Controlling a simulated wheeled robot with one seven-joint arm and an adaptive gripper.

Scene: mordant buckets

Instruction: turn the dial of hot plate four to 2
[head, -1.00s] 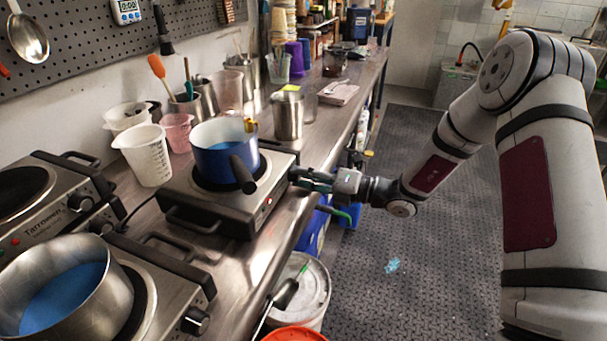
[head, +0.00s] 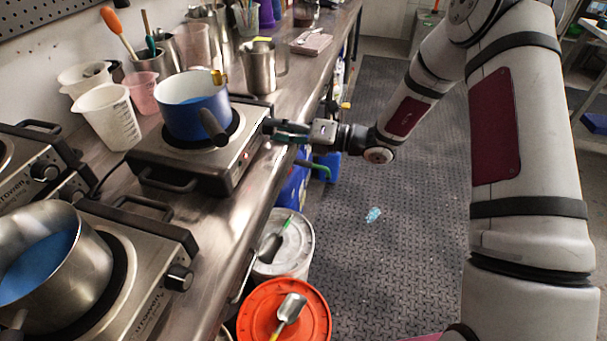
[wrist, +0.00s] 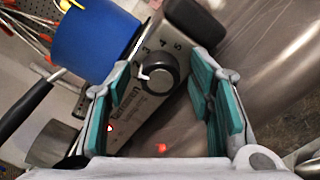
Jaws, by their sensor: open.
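The hot plate (head: 180,166) nearest my gripper carries a blue pot (head: 197,118); its number is not readable. In the wrist view its black dial (wrist: 163,73) sits on the steel front panel (wrist: 128,112), with 3, 4 and 5 readable around it. A white mark shows on the dial's left side, below the 3; its exact setting is unclear. My gripper (head: 270,129) is at the far right end of the panel, where it hides the dial in the head view. In the wrist view, its teal fingers (wrist: 162,88) are open on either side of the dial, apart from it.
A steel pot (head: 45,265) with blue liquid stands on another hot plate (head: 145,285) in front. White and orange lidded buckets (head: 290,250) stand below the bench edge. The aisle floor (head: 400,230) is mostly clear.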

